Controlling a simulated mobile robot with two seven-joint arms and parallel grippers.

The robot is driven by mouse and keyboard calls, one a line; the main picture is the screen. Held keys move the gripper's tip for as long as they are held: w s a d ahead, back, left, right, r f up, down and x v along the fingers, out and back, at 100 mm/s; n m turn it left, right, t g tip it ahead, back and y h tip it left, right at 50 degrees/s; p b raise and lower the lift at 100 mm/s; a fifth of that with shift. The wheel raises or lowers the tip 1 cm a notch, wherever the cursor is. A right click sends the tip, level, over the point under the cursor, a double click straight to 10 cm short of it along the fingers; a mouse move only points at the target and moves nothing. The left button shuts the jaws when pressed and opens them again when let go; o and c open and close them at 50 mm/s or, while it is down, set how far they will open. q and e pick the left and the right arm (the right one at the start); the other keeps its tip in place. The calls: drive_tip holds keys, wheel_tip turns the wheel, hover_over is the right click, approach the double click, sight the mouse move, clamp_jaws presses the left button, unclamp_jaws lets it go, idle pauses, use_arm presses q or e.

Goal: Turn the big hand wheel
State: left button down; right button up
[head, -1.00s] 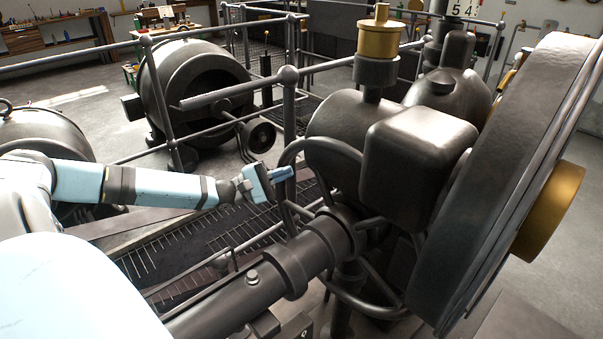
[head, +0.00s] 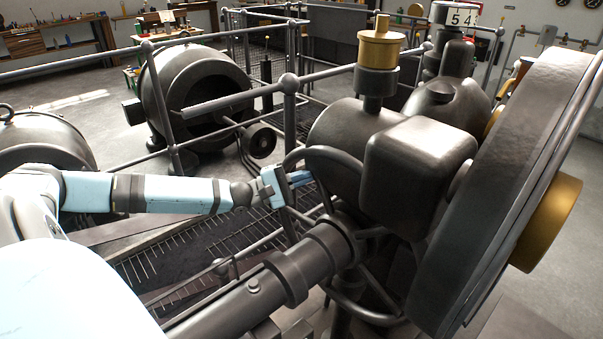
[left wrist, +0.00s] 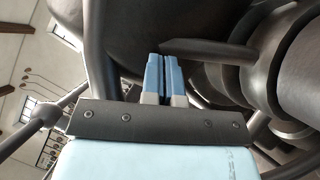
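The big hand wheel (head: 330,151) is a dark metal ring with spokes around the end of a thick pipe, in the middle of the head view. Its lower rim shows below the pipe; machine parts hide some of it. My left gripper (head: 303,178) is at the wheel's upper left, its blue fingers pointing right, overlapping the rim in the picture. In the left wrist view the gripper's fingers (left wrist: 164,75) lie side by side with only a thin gap and nothing visible between them. A dark curved bar, apparently the rim (left wrist: 96,45), passes left of them. My right gripper is out of view.
The thick pipe (head: 225,298) runs from the lower left to the wheel. A large dark flywheel (head: 510,190) stands at the right. A grey railing (head: 290,84) runs behind my left arm, with a dark round machine (head: 165,90) beyond it.

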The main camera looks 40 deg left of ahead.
use_arm(q)
drive_tip(key=shift+d+r+m+g+p, duration=0.4)
drive_tip(key=shift+d+r+m+p, duration=0.4)
drive_tip(key=shift+r+p, duration=0.3)
drive_tip(key=shift+d+p, duration=0.4)
drive_tip(key=shift+d, duration=0.2)
drive_tip(key=shift+m, duration=0.3)
drive_tip(key=shift+f, duration=0.15)
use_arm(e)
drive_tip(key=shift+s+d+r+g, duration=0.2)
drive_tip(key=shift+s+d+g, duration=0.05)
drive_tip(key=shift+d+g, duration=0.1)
use_arm(q)
drive_tip(key=shift+s, duration=0.1)
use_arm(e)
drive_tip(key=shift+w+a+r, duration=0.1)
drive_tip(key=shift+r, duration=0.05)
